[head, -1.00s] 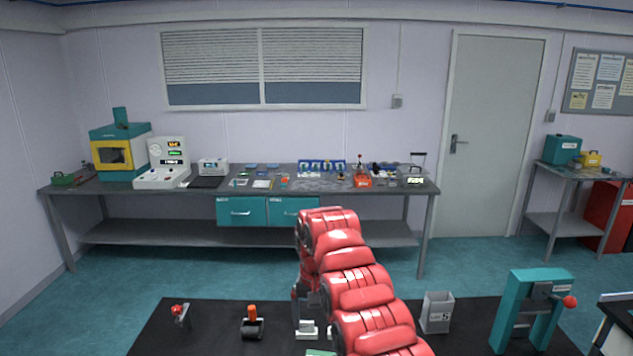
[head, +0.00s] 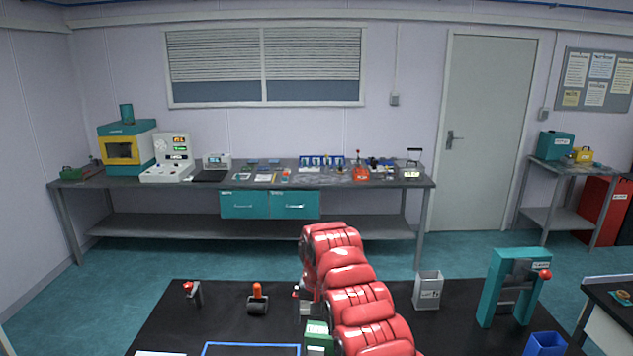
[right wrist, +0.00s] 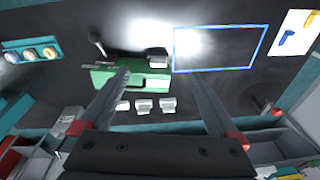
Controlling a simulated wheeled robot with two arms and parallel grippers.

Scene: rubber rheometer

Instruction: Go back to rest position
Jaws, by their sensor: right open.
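My right arm (head: 345,280), red and segmented, reaches over the black work table (head: 180,320) in the head view. Its gripper is mostly hidden behind the arm there. In the right wrist view my right gripper (right wrist: 158,72) has its two dark fingers spread wide, with nothing held between them. Beyond the fingers lie a green device (right wrist: 140,80) and a blue rectangular outline (right wrist: 220,69) on the dark table top. Several small grey blocks (right wrist: 143,105) stand in a row near the green device. My left gripper shows in neither view.
An orange-handled roller (head: 257,303) and a red-topped tool (head: 194,293) stand left of the arm. A grey bin (head: 428,291), a teal frame (head: 494,292) and a blue bin (head: 545,345) are on the right. A long bench (head: 140,190) stands by the back wall.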

